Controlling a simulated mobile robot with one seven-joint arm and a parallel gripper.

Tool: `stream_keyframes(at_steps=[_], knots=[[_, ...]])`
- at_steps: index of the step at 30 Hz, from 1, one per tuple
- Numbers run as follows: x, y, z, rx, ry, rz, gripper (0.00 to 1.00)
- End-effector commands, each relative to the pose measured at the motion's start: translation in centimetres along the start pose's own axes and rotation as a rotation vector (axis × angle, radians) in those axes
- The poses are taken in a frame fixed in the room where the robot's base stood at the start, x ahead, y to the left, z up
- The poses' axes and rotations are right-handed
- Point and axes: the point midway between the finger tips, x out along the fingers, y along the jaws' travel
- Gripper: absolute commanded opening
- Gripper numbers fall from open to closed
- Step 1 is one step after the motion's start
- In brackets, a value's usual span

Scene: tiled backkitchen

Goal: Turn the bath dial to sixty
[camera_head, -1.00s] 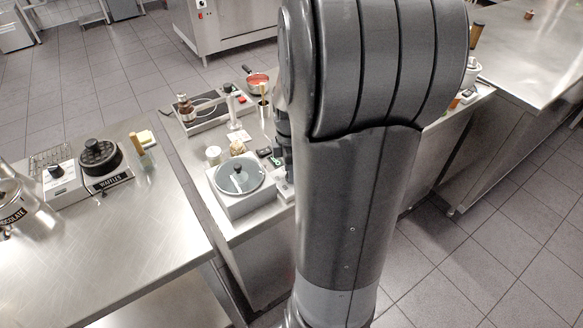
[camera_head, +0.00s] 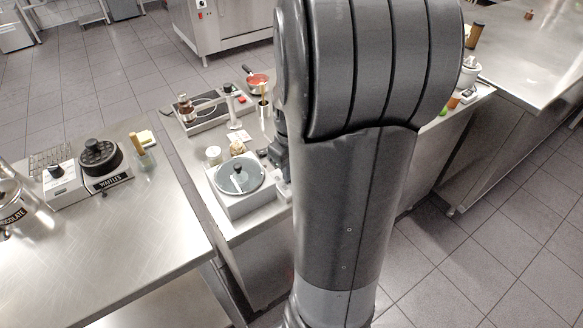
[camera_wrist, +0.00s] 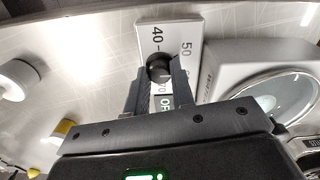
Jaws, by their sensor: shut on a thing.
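The bath dial is a black knob (camera_wrist: 158,64) on a white panel (camera_wrist: 184,28), seen in the wrist view. The marks 40, 50, 70 and OFF show on the panel; sixty is not visible and I cannot make out the knob's pointer. My gripper (camera_wrist: 159,78) is shut on the knob, one finger on each side. The white bath (camera_wrist: 218,62) with its round clear lid (camera_wrist: 284,97) is right beside the panel. In the head view, the bath (camera_head: 247,206) stands on the middle counter, with my dark wrist at its far right; the dial is hidden there.
A small white-lidded jar (camera_head: 213,154) stands just behind the bath. A tall metal holder with utensils (camera_head: 265,118) stands close behind my wrist. A waffle iron (camera_head: 100,158) sits on the left counter. The front of that counter is clear.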

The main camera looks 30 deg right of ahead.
Motion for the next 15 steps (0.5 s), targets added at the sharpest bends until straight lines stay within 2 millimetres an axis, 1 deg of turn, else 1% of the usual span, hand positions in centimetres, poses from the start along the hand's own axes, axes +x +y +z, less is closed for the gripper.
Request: stream_keyframes(at_steps=[6, 15], knots=[[-0.07, -0.01, -0.09, 0.193, 0.002, 0.001, 0.00], [-0.08, 0.02, -0.09, 0.399, 0.002, 0.001, 0.00]])
